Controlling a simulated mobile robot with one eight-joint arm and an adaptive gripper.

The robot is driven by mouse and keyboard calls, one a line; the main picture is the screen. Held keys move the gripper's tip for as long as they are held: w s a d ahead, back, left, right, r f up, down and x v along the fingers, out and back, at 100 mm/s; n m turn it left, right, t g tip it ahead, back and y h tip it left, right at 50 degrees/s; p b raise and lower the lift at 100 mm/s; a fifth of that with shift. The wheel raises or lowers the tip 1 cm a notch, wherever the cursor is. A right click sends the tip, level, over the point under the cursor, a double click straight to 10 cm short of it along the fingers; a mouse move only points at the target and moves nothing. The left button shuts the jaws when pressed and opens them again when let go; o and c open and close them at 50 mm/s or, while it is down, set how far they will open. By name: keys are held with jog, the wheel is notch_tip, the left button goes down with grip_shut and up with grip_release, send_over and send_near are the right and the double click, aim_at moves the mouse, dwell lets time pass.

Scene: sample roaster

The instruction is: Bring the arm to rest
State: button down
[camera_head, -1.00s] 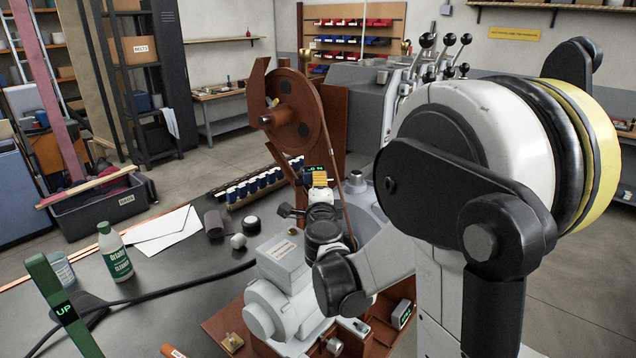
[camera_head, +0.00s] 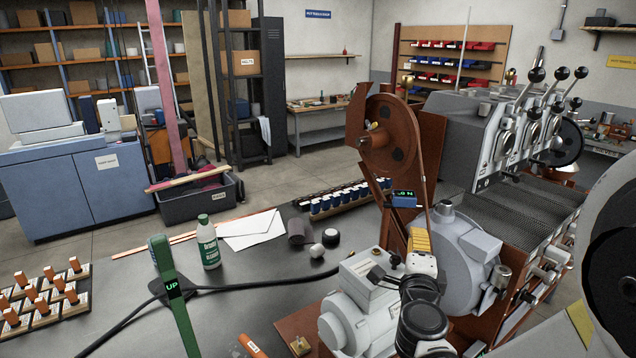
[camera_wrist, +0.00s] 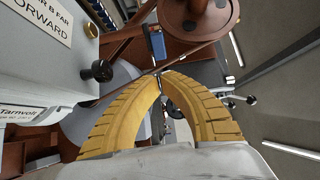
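My gripper (camera_head: 421,243), with yellow fingers, is low at the right of centre in the head view. It points away from me, in front of the grey drum housing (camera_head: 462,246) and beside the light grey motor (camera_head: 356,305). In the wrist view the two ridged yellow fingers of my gripper (camera_wrist: 161,74) arch together and meet at the tips, with nothing seen held between them. My arm comes in from the lower right, and its large white and black joint is cut off by the right edge.
A brown belt wheel (camera_head: 388,137) stands just beyond my gripper. A lever machine (camera_head: 480,130) is at the right. A green post marked UP (camera_head: 172,290), a white bottle (camera_head: 208,243) and an envelope (camera_head: 250,229) are on the dark bench.

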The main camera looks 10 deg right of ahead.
jog(key=s+a+r+n+y, duration=0.1)
jog(key=a+r+n+y, duration=0.2)
jog(key=a+n+y, duration=1)
jog(key=s+a+f+n+g+h, duration=0.2)
jog(key=s+f+n+g, duration=0.2)
jog(key=s, duration=0.4)
jog(key=s+a+f+n+g+h, duration=0.1)
jog(key=s+f+n+g, duration=0.3)
jog(key=s, duration=0.5)
jog(key=f+n+h, duration=0.1)
jog(key=n, duration=0.1)
jog(key=shift+a+f+n+g+h, duration=0.3)
jog(key=shift+a+g, duration=0.1)
